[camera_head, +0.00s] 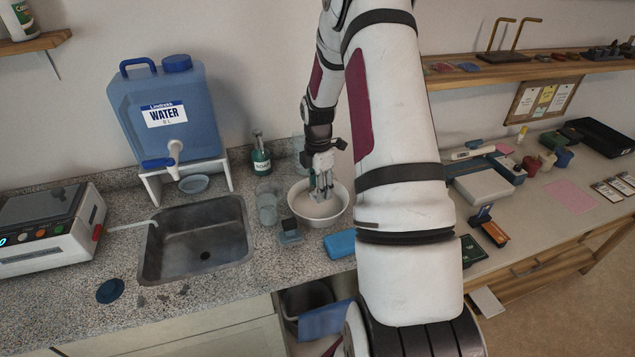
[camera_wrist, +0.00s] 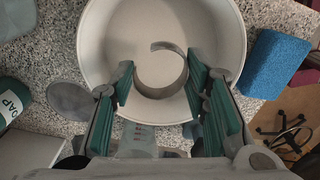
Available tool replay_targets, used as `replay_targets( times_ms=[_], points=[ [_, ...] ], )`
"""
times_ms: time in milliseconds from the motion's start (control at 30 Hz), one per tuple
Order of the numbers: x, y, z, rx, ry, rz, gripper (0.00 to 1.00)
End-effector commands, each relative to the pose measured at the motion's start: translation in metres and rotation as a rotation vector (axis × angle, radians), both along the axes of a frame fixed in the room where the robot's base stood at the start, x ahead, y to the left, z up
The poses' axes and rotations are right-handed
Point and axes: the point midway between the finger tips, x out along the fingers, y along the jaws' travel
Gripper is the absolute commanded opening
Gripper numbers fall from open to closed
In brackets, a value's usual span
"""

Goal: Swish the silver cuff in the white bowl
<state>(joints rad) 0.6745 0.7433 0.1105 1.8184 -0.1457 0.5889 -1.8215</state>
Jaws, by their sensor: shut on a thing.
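The white bowl (camera_head: 338,217) stands on the speckled counter right of the sink. It fills the top middle of the wrist view (camera_wrist: 105,45). The silver cuff (camera_wrist: 156,91) is an open C-shaped band seen between my green-padded fingers, over the bowl's inside. My gripper (camera_head: 321,188) points down into the bowl and is shut on the cuff. I cannot tell whether the cuff touches the bowl's bottom. The cuff is too small to make out in the head view.
A green soap bottle (camera_head: 261,158) is behind. The sink (camera_head: 200,250) and water container (camera_head: 165,115) are further left.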

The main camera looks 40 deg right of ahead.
Motion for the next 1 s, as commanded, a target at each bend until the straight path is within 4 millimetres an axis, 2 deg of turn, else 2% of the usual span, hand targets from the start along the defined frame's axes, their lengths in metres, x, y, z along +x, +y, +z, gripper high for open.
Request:
replay_targets(
  times_ms=[600, 1000],
  points=[
    [0.0, 0.0, -0.038, 0.001, 0.001, 0.001, 0.17],
    [0.0, 0.0, -0.046, 0.001, 0.001, 0.0, 0.17]
  ],
)
